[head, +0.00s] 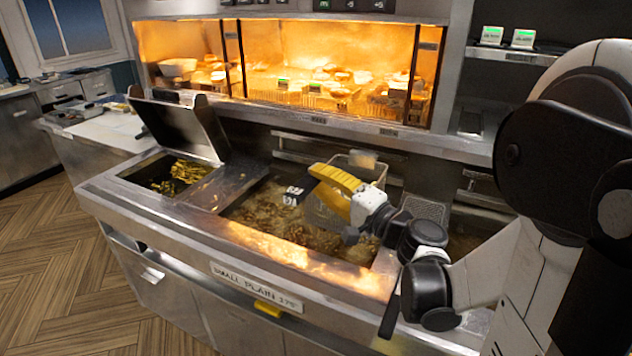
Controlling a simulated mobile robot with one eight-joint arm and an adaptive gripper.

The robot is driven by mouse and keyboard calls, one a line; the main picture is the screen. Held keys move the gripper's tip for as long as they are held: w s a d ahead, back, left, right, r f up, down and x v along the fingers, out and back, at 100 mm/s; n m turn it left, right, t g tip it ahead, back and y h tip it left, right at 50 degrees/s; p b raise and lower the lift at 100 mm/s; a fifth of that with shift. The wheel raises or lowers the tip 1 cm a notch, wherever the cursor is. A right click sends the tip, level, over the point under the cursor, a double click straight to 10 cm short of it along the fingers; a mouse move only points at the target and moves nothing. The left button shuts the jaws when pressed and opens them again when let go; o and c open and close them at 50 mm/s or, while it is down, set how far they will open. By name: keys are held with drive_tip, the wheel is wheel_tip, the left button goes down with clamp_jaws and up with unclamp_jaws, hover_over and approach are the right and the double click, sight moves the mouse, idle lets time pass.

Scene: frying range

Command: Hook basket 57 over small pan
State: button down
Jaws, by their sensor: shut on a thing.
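My gripper (352,205) is at the end of the arm reaching in from the right, above the fryer. It is shut on the yellow handle of a basket (335,180). A small black-and-white tag (293,195) shows at the handle's left end; its marks are too small to read surely. The basket's mesh is mostly hidden or blends with the oil below. The pan of brown, bubbling oil (255,205) lies under it, behind a front label reading "SMALL PLAIN 175" (257,287). I cannot tell whether the basket touches the pan's rim.
A left well (180,174) holds yellow food, with a raised metal lid (180,127) behind it. A pale wire-like container (358,166) stands at the back of the pan. A lit warming shelf (320,75) runs behind. Wooden floor (60,260) is clear at left.

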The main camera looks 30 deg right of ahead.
drive_tip(key=w+d+f+b, duration=0.1)
drive_tip(key=w+d+f, duration=0.1)
drive_tip(key=w+d, duration=0.5)
drive_tip(key=shift+d+f+b, duration=0.15)
drive_tip(key=shift+d+b, duration=0.2)
drive_tip(key=shift+d, duration=0.8)
drive_tip(key=shift+w+f+b, duration=0.1)
drive_tip(key=shift+f+b, duration=0.5)
drive_tip(key=c, duration=1.2)
unclamp_jaws()
